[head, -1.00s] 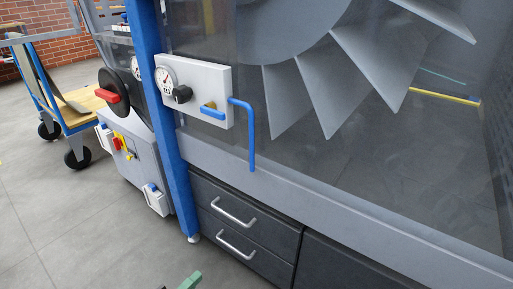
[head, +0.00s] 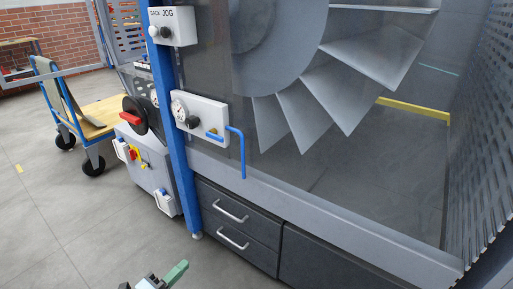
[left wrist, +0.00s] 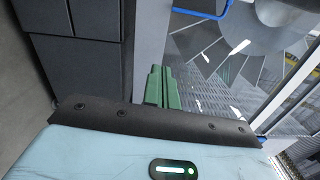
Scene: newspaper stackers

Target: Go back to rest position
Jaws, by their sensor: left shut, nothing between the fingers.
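My left gripper (head: 176,274) shows at the bottom edge of the head view, with a green finger over the grey floor in front of the machine. In the left wrist view its two green fingers (left wrist: 160,88) lie side by side, shut with nothing between them. They point toward the machine front and appear clear of it. My right gripper is in neither view.
The machine has a blue post (head: 172,130), a blue bent handle (head: 239,150), a gauge panel (head: 201,118) and dark drawers (head: 236,225). A wheeled cart (head: 105,112) stands at the left. The floor (head: 70,220) at the lower left is clear.

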